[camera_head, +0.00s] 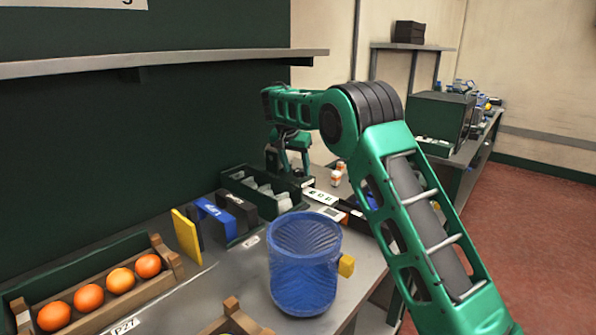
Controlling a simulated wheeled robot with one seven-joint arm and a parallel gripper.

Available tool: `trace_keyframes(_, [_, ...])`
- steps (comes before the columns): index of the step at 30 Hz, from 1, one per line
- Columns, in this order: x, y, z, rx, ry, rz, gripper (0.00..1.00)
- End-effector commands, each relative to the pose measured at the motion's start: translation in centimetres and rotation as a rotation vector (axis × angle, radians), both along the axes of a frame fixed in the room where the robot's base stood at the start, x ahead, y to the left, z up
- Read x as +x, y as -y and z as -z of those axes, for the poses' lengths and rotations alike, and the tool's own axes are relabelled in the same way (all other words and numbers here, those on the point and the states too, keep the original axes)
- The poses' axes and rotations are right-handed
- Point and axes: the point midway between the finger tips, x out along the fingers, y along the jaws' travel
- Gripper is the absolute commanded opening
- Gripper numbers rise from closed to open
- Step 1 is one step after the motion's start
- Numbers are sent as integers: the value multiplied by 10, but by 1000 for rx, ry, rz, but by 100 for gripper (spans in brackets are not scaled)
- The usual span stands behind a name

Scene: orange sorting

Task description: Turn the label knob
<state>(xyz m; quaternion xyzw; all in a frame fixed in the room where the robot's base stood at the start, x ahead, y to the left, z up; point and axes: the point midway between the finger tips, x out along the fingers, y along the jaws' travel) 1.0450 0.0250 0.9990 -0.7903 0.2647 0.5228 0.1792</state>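My gripper (289,168) points down at the back of the bench, beside the green crate and near white label strips (322,196). It is small and partly dark in this view, so I cannot tell how far apart its fingers are or whether they touch anything. I cannot make out a label knob for certain; the area under and behind the gripper is partly hidden. A small yellow block (347,266) shows at the right side of the blue bin (304,290).
A wooden crate of oranges (168,262) stands at the left. Yellow, blue and black upright pieces (187,236) stand behind the bin, next to a green crate (233,172) of grey items. A shelf (180,57) runs above. A second bench (478,150) is at the right.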

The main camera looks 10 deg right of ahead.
Motion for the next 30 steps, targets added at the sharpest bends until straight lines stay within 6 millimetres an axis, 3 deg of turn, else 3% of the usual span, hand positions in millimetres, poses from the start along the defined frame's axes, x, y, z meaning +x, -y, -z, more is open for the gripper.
trace_keyframes(11, [-3,0,-4,-1,-7,4,52])
trace_keyframes(24, [-24,-19,-73,-1,-4,2,52])
trace_keyframes(30, [-30,-23,-92,-1,-6,3,52])
